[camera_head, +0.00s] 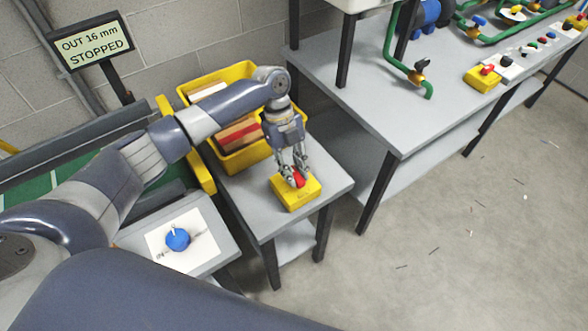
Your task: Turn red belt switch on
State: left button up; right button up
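The red belt switch (299,179) is a small red handle on top of a yellow box (297,197). The box sits at the front corner of a small grey table. My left gripper (295,179) points down at the switch from above. Its fingers are at the red handle and partly cover it. I cannot tell whether they are closed on it or only beside it. The handle's exact angle is partly hidden. A display (91,42) at the upper left reads "OUT 16 mm STOPPED". My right gripper is not in view.
A yellow crate (246,157) with boxes stands behind the switch. A blue knob (177,238) on a white plate lies left of it. A larger grey bench (400,122) at the right carries green pipes and another yellow box (482,79). The floor at lower right is clear apart from small scraps.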

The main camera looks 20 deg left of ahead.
pick_arm(q)
jog(key=o, duration=0.4)
jog(key=v, duration=1.2)
